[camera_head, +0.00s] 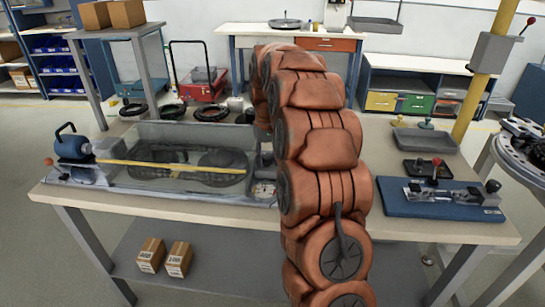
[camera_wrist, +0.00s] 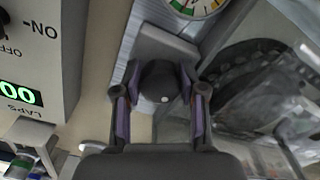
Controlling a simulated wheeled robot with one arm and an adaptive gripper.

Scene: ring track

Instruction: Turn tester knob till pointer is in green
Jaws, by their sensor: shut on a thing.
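In the wrist view my gripper (camera_wrist: 159,84) has its two fingers on either side of a dark round knob (camera_wrist: 162,86) with a white dot, and is shut on it. The knob sits in front of a grey metal block. A round dial (camera_wrist: 196,6) with green, yellow and red on its rim is cut off by the top edge; where its pointer stands cannot be told. In the head view the dial (camera_head: 264,188) is small, at the right end of the clear-walled tester (camera_head: 180,133). My arm hides my gripper and the knob there.
In the wrist view a grey box (camera_wrist: 45,55) with an ON/OFF switch and green digits stands at the left. The head view shows a blue fixture (camera_head: 440,208) and a grey tray (camera_head: 424,142) right of my arm. The bench's front edge (camera_head: 170,207) is clear.

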